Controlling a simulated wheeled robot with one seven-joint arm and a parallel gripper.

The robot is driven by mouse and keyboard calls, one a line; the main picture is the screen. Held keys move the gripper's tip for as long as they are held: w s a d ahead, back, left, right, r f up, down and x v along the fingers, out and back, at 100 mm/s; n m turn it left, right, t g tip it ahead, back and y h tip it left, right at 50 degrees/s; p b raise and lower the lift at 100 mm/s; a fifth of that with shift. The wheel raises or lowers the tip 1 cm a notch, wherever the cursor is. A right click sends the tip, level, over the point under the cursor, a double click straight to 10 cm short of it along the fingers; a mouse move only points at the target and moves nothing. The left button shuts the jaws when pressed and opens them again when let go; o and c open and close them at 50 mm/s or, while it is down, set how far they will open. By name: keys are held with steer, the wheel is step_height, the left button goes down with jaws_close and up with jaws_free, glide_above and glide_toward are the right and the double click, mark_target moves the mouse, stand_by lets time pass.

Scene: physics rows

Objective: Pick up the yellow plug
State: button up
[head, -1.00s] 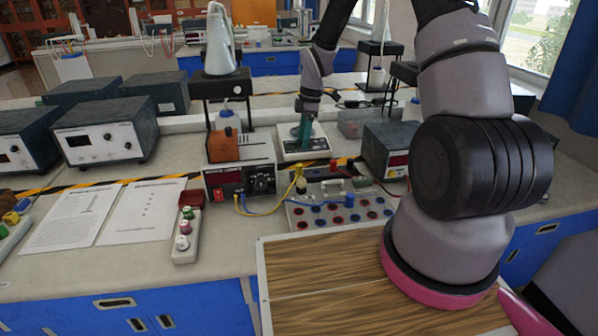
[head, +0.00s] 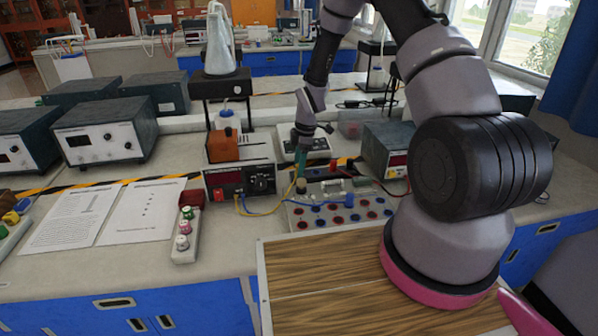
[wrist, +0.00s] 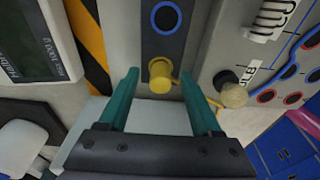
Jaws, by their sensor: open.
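The yellow plug (wrist: 159,78) shows in the wrist view between the tips of my two teal fingers, with a short yellow lead coming off its right side. My gripper (wrist: 160,74) is open, with one finger to the left and one to the right of the plug. No contact is visible. In the head view my gripper (head: 300,164) points down over the bench near the back edge of the socket board (head: 290,219), and it partly hides the plug there.
A pale yellowish knob (wrist: 234,95) stands just right of the right finger. A black socket with a blue ring (wrist: 165,17) lies beyond the plug. The power supply with a red display (head: 226,181) is left of the gripper, and a yellow lead (head: 268,211) loops across.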

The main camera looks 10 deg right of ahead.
jaws_close()
steer(key=shift+r, duration=0.15)
step_height(320, 180, up, 10)
steer(key=shift+f, duration=0.1)
stand_by(0.3)
